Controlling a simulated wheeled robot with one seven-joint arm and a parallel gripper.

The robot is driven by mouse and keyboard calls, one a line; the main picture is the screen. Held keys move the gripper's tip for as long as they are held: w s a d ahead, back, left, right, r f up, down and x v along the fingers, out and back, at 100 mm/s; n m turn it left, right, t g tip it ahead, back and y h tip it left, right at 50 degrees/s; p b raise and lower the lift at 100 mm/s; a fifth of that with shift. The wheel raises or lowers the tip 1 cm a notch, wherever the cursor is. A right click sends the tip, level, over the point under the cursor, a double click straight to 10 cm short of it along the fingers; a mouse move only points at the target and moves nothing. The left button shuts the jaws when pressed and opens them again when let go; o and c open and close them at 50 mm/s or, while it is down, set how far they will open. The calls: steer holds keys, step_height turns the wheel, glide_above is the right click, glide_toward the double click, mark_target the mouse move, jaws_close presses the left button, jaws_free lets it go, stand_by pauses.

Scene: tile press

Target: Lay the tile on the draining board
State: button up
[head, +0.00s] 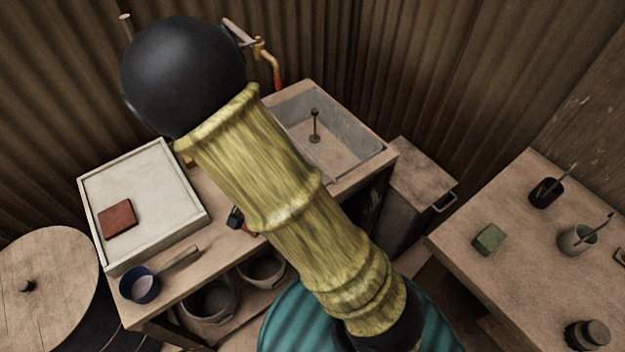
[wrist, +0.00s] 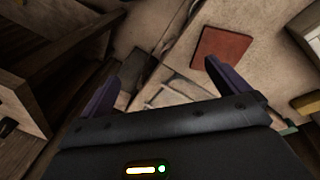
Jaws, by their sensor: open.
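A flat reddish-brown square tile (head: 118,218) lies on the pale, rimmed draining board (head: 165,172), near its left side. The tile also shows in the wrist view (wrist: 222,57), lying flat beyond my right finger and apart from it. My gripper (wrist: 163,78) is open, with its two dark purple fingers spread wide and nothing between them. In the head view my sleeved arm hides most of the gripper and part of the counter.
A blue pan (head: 140,286) stands before the board, its handle pointing right. A sink (head: 335,142) is behind my arm. Pots stand on the shelf below. On the right table (head: 530,275) are a green block (head: 489,239), cups and a dark jar (head: 587,335). A round lidded drum (head: 45,285) stands left.

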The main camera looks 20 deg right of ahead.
steer(key=s+d+r+n+t+y, duration=0.2)
steer(key=d+r+n, duration=0.4)
steer(key=d+r, duration=0.3)
step_height(320, 180, up, 3)
steer(key=shift+s+f+t, duration=0.1)
steer(key=shift+s+t, duration=0.3)
steer(key=shift+s, duration=0.3)
